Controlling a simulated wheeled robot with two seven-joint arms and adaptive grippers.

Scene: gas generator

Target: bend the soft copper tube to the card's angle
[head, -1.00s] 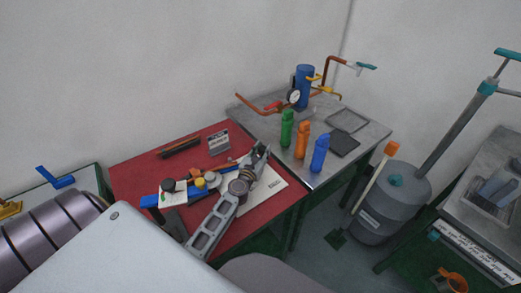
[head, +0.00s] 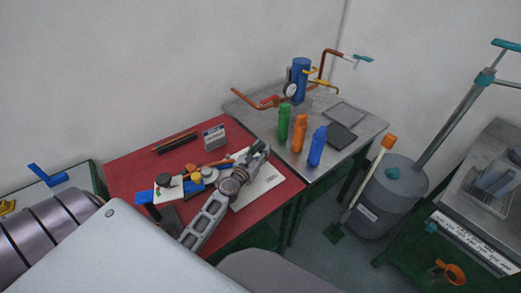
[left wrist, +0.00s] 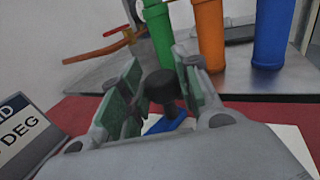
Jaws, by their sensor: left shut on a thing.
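My left gripper (head: 258,153) is over the right part of the red bench mat. In the left wrist view its green-padded fingers (left wrist: 158,92) are shut on a dark knob (left wrist: 160,88) above a blue lever (left wrist: 165,126). A bending tool with a white block (head: 167,191), a black knob, a yellow knob and a blue bar (head: 146,195) lies left of the gripper. A thin copper-coloured tube (head: 213,163) shows behind the block; its bend is too small to judge. The angle card (head: 214,137) stands at the back; its "DEG" text shows in the left wrist view (left wrist: 22,130). My right gripper is out of view.
Green (head: 284,124), orange (head: 299,134) and blue (head: 317,147) bottles stand on the metal table just right of the gripper. A white sheet (head: 262,187) lies under my arm. Dark rods (head: 175,142) lie at the back of the red mat (head: 130,162).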

